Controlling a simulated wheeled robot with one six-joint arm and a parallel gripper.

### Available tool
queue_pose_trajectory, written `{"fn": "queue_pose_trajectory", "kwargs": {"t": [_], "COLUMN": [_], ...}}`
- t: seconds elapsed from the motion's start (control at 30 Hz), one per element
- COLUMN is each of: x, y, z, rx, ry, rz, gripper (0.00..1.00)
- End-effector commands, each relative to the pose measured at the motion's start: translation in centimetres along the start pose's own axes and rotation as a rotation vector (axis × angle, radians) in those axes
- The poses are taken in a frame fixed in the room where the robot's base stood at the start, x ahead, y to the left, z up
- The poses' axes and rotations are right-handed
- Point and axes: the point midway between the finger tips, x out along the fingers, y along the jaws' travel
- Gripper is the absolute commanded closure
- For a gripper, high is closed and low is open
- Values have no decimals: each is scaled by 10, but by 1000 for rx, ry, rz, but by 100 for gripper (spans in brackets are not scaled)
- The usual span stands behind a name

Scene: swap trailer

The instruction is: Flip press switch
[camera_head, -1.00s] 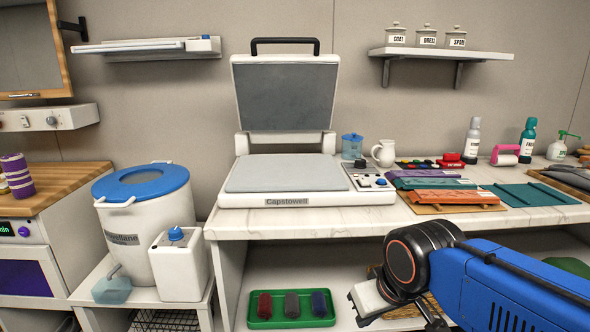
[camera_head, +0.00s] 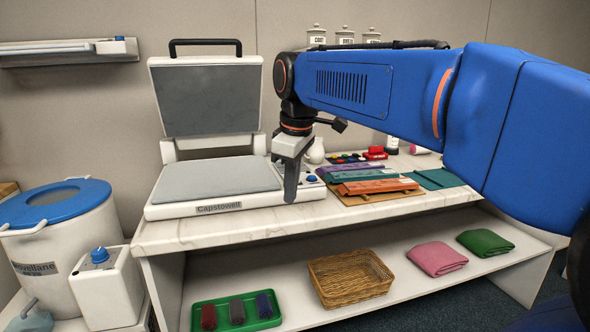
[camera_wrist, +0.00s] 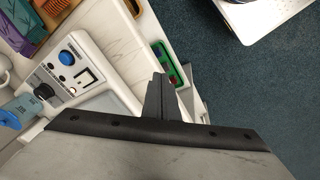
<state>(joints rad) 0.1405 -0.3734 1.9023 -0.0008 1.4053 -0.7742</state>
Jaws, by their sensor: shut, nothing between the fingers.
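The press (camera_head: 165,196), labelled Capstowell, stands on the bench with its lid (camera_head: 211,97) raised and its grey lower plate (camera_head: 217,181) bare. Its control panel (camera_head: 318,189) is at its right end, partly hidden by my gripper. The wrist view shows a rocker switch (camera_wrist: 85,77) in a dark frame on the panel, beside a blue knob (camera_wrist: 66,57) and a black knob (camera_wrist: 44,92). My gripper (camera_head: 290,197) is shut and empty, pointing down by the panel's left side. In the wrist view its fingertips (camera_wrist: 157,80) lie right of the switch, apart from it.
Orange (camera_head: 377,187) and other coloured pieces lie right of the panel, with a white jug (camera_head: 315,152) behind. The shelf below holds a green tray (camera_head: 262,322), a wicker basket (camera_head: 350,278) and folded cloths. A blue-lidded bin (camera_head: 70,245) stands left.

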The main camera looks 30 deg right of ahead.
Motion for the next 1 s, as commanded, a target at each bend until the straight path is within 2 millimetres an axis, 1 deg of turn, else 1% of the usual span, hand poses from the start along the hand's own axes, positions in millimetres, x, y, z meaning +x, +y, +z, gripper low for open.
{"fn": "queue_pose_trajectory", "kwargs": {"t": [0.03, 0.3, 0.6, 0.8, 0.9, 1.0], "x": [-8, -46, -77, -90, -94, -96], "y": [12, 68, 129, 160, 169, 174], "z": [-7, -34, -57, -65, -67, -68], "rx": [-32, -238, -466, -586, -623, -645], "ry": [-9, -55, -87, -95, -97, -97], "rz": [-7, -57, -128, -171, -185, -192], "gripper": [100, 100, 100, 100, 100, 100]}}
